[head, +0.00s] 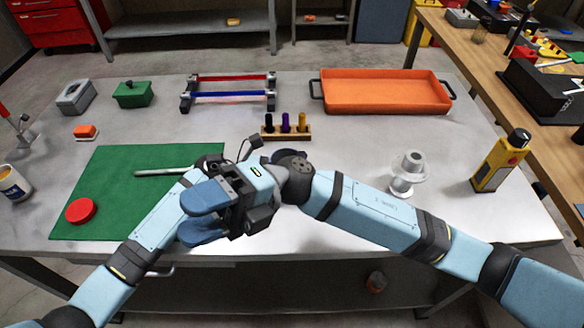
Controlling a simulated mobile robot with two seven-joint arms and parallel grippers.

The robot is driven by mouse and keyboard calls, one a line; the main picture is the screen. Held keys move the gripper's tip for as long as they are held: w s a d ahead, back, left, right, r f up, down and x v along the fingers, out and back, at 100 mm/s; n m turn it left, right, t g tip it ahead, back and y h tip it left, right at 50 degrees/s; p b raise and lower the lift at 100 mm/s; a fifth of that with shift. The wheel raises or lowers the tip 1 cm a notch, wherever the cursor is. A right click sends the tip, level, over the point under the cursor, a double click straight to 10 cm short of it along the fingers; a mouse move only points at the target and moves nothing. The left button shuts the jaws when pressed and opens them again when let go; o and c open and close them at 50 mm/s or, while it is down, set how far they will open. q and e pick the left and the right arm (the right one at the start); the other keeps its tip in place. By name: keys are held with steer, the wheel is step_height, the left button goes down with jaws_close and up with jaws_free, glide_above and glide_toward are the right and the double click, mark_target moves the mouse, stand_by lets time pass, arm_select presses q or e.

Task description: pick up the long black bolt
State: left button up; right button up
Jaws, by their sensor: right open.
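A black bolt (268,122) stands upright in a small wooden holder (287,136) near the middle of the table, at the left end of a row with a purple bolt (285,121) and a yellow bolt (302,121). Its lower part is hidden in the holder. My right gripper (187,216) is open and empty, its blue fingers pointing left over the front of the green mat. It is in front and to the left of the holder, clear of the bolts. My left arm passes behind the right gripper, and I cannot make out its gripper.
A green mat (110,165) bears a red disc (80,210) and a pale rod (160,172). Behind the holder are an orange tray (385,108) and a rack with red and blue bars (230,95). A grey flanged part (407,172) and a yellow bottle (500,160) stand right.

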steer(key=s+a+f+n+h, duration=0.1)
steer(key=a+n+h, duration=0.1)
steer(key=n+h, duration=0.25)
steer(key=n+t+h, duration=0.1)
steer(key=t+h, duration=1.3)
steer(key=h, duration=0.3)
glide_toward(300, 154)
steer(key=shift+h, duration=0.25)
steer(key=shift+x, duration=5.35)
steer(key=shift+a, duration=0.2)
jaws_close()
